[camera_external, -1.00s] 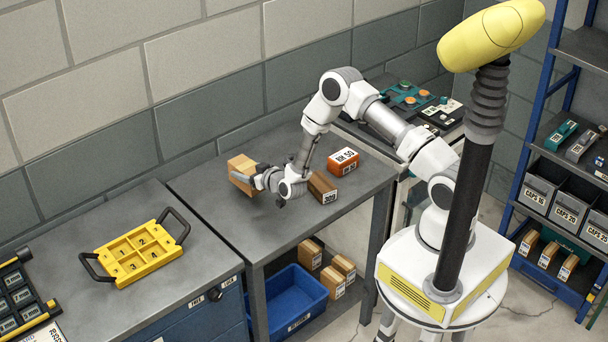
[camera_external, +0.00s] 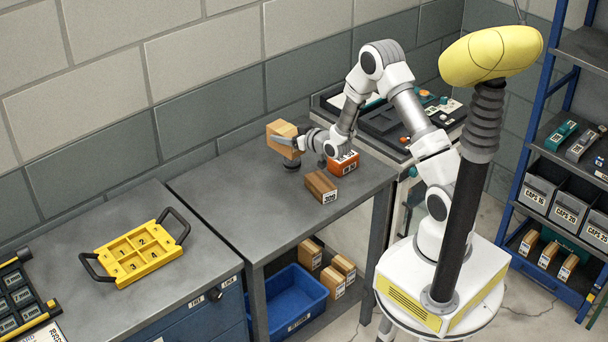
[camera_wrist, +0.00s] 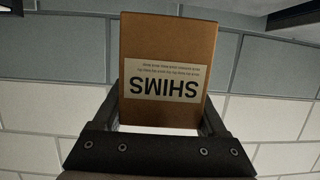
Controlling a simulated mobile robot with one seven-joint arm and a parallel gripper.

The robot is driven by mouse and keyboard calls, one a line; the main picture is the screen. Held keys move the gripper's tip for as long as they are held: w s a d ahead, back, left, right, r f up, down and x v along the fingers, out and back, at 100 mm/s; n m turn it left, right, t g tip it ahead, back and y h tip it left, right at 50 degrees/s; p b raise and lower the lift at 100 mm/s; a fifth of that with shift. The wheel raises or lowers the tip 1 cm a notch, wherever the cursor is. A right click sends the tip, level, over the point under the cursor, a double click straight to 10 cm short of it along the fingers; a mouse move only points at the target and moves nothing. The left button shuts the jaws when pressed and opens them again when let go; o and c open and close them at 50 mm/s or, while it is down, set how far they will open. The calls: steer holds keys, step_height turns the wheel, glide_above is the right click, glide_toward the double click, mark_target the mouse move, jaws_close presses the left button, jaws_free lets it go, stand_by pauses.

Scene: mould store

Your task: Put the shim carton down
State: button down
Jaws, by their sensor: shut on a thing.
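The shim carton (camera_external: 281,133) is a brown box; the wrist view shows its label reading SHIMS upside down (camera_wrist: 160,75). My gripper (camera_external: 287,142) is shut on it, with one finger on each side in the wrist view. The carton appears raised above the grey bench (camera_external: 225,190), near its back edge. A small dark round thing (camera_external: 291,167) shows just below the carton; I cannot tell how far apart they are.
An orange box (camera_external: 343,164) and a brown carton (camera_external: 321,187) stand on the bench's right part, close to my arm. The bench's left and front are clear. A yellow tray (camera_external: 137,254) lies on the left cabinet. A blue bin (camera_external: 300,297) sits below.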

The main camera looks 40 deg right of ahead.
steer(key=s+d+n+y+b, duration=0.15)
steer(key=d+b, duration=0.25)
steer(key=d, duration=0.5)
steer(key=s+d+f+n+g+y+b, duration=0.1)
steer(key=d+y+b, duration=0.15)
steer(key=d, duration=0.65)
steer(key=s+d+n+y+b, duration=0.15)
steer(key=d+b, duration=0.25)
steer(key=d, duration=0.5)
steer(key=w+a+f, duration=0.4)
steer(key=w, duration=0.1)
steer(key=w+a+f+b, duration=0.1)
steer(key=w+a+f, duration=0.2)
steer(key=shift+f+b, duration=0.3)
steer(key=shift+f, duration=1.65)
